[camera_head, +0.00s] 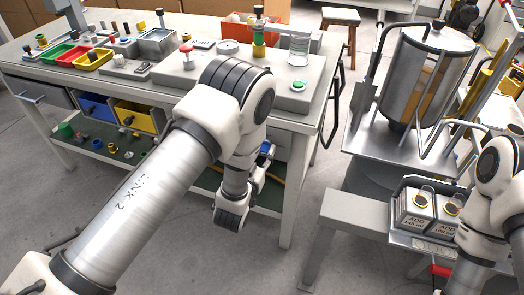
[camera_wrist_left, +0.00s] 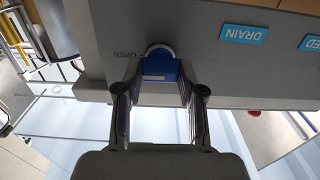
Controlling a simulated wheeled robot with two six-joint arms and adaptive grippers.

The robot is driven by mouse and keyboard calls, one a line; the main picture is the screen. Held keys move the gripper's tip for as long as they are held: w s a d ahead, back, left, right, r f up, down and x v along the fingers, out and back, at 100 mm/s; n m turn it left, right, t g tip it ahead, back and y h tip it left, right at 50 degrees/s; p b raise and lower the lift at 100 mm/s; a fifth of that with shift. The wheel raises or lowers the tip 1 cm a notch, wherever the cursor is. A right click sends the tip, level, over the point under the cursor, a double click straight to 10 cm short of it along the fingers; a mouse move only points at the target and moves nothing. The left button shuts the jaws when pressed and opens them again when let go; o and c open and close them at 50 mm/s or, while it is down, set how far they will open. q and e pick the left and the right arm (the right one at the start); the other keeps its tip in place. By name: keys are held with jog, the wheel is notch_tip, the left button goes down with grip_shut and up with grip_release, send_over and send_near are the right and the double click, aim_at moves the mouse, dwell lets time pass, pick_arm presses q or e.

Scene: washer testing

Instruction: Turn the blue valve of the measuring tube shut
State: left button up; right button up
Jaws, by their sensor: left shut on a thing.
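The blue valve (camera_wrist_left: 160,68) shows in the left wrist view, set against a grey panel edge with the word OPEN printed beside it. My left gripper (camera_wrist_left: 158,90) has one finger on each side of the blue handle and is shut on it. In the head view my left gripper (camera_head: 262,172) is low at the front edge of the bench, partly behind my own arm, with a bit of the blue valve (camera_head: 265,149) showing. A clear upright tube (camera_head: 298,47) stands on the bench's grey plate. My right arm is at the right edge; its gripper is not visible.
The workbench (camera_head: 335,50) holds red, green and yellow trays (camera_head: 92,60) at the left. A steel tank (camera_head: 428,75) stands at the right above grey boxes marked ADD (camera_head: 413,212). In the left wrist view a blue DRAIN label (camera_wrist_left: 243,34) is on the panel.

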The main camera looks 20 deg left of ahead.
pick_arm(q)
jog(key=shift+a+f+n+p, duration=0.15)
jog(key=shift+n+p, duration=2.2)
jog(key=shift+n, duration=2.05)
jog(key=shift+a+f+n+p, duration=0.1)
jog(key=shift+n+p, duration=2.25)
jog(key=shift+n, duration=2.05)
jog(key=o, duration=1.1)
jog(key=shift+o, duration=0.2)
